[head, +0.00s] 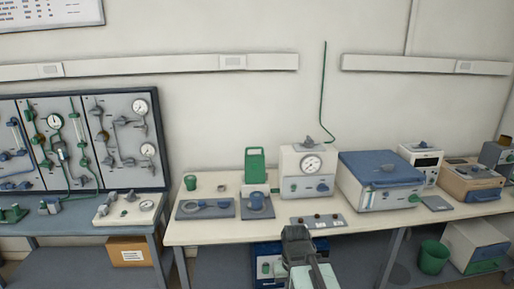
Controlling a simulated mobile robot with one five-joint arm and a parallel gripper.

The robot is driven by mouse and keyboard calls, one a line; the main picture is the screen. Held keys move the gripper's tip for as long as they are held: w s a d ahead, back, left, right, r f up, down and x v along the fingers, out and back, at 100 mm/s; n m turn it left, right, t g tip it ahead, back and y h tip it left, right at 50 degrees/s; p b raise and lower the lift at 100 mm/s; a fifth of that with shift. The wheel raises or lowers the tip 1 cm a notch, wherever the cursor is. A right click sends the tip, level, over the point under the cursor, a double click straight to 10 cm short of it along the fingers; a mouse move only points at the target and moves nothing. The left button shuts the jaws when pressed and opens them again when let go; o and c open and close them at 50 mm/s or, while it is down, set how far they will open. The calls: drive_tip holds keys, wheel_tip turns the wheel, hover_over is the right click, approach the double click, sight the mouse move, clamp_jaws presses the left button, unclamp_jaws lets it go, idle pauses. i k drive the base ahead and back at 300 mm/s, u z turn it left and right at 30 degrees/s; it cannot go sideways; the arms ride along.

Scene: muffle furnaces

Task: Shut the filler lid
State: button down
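A large cream box (388,195) with a blue top, which looks shut, stands further right. My gripper (297,233) is dark grey, low in the middle, in front of the bench's front edge. Its fingers are too small to tell open from shut.
A flat plate (318,221) with knobs lies near the bench front. A green cup (190,182) and a grey tray (205,208) are at the left. A gauge board (80,140) stands on the left table. A green bin (433,257) is on the lower right.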

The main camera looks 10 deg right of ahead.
sight(255, 165)
drive_tip(key=u, duration=0.35)
drive_tip(key=i, duration=1.35)
drive_tip(key=z, duration=0.35)
